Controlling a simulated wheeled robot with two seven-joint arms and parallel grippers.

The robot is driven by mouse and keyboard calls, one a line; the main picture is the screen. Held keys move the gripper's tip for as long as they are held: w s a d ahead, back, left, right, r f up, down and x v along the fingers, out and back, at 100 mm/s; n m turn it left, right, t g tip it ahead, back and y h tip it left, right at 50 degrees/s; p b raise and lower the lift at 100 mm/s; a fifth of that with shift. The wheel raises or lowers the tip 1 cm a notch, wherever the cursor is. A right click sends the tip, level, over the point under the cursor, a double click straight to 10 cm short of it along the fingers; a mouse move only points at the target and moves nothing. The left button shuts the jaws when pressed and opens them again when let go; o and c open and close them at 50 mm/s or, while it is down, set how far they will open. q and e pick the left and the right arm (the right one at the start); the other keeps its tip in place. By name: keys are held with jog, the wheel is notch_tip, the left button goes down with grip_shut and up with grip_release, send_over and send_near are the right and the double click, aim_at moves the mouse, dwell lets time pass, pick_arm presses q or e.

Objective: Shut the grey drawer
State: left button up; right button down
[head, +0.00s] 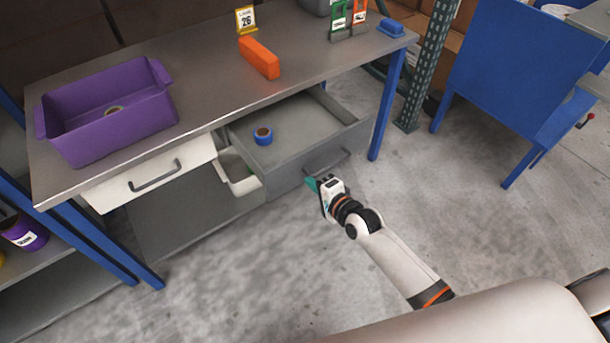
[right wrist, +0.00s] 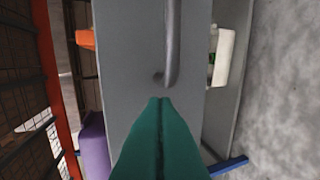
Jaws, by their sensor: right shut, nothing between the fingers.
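The grey drawer (head: 287,178) stands pulled out under the bench, to the right of a white drawer. A blue roll of tape (head: 263,135) lies inside it. Its dark bar handle (head: 327,163) is on the front face. My right gripper (head: 312,184) is shut and empty, close in front of the drawer face just below the handle. In the right wrist view the shut teal fingers (right wrist: 165,103) point at the grey face beside the handle (right wrist: 172,45); I cannot tell whether they touch it. My left gripper is not in view.
The bench top (head: 205,85) bears a purple crate (head: 105,125) and an orange block (head: 259,58). The white drawer (head: 150,172) is to the left, and a white bin (head: 243,186) sticks out beside the grey drawer. The floor (head: 230,265) in front is clear.

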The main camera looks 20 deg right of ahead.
aim_at(298, 169)
jog(key=shift+w+a, duration=0.25)
jog(key=shift+w, duration=0.4)
jog(key=shift+w+a, duration=0.2)
jog(key=shift+w, duration=0.4)
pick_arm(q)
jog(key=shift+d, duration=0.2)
pick_arm(e)
jog(key=shift+w+a, duration=0.2)
jog(key=shift+w, duration=0.3)
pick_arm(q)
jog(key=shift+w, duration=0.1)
pick_arm(e)
jog(key=shift+w, duration=0.15)
